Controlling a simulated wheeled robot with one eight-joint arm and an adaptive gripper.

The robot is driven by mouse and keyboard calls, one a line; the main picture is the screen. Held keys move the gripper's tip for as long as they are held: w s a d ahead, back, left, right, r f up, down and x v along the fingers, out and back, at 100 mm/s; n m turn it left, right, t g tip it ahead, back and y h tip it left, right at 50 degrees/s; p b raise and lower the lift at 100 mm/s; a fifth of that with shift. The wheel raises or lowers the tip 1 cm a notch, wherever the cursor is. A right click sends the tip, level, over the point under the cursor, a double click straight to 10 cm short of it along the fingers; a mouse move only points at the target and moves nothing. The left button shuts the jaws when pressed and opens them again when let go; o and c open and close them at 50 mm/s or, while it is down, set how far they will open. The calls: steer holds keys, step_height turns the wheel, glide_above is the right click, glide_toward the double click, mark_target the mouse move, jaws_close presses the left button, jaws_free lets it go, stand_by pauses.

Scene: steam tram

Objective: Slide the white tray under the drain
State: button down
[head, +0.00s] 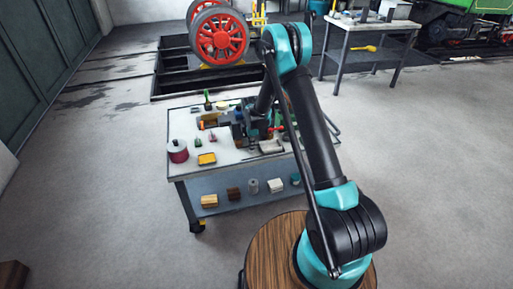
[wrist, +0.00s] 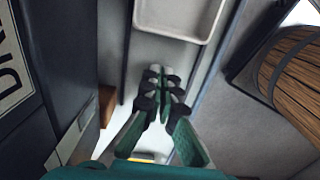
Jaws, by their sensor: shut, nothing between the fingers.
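The white tray (wrist: 204,40) shows at the top of the wrist view, with a raised rim and rounded corners; its upper part is cut off by the frame. A pale shallow tray (head: 271,146) by the cart top's near right edge in the head view appears to be the same one. My gripper (wrist: 157,74) is shut and empty, its fingertips just below the tray in the wrist picture, apart from it. A dark box with a partly cut-off label starting "DR" (wrist: 12,62) stands at left. The drain outlet itself cannot be made out. My arm hides part of this area in the head view.
A brown block (wrist: 106,104) lies left of my fingers. A round wooden surface (head: 263,250) is in front.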

step_height(320, 180, up, 10)
steer(key=shift+a, duration=0.15)
steer(key=s+d+r+m+t, duration=0.2)
steer(key=s+d+r+m, duration=0.8)
steer(key=s+d+r, duration=0.4)
steer(key=s+d+f+m+t, duration=0.1)
steer(key=s+d+m, duration=0.2)
steer(key=s, duration=0.7)
steer(key=s+d+f+m+t, duration=0.1)
steer(key=s+d+m, duration=0.3)
steer(key=s+m, duration=0.4)
steer(key=shift+s+f, duration=0.35)
steer(key=shift+s, duration=0.9)
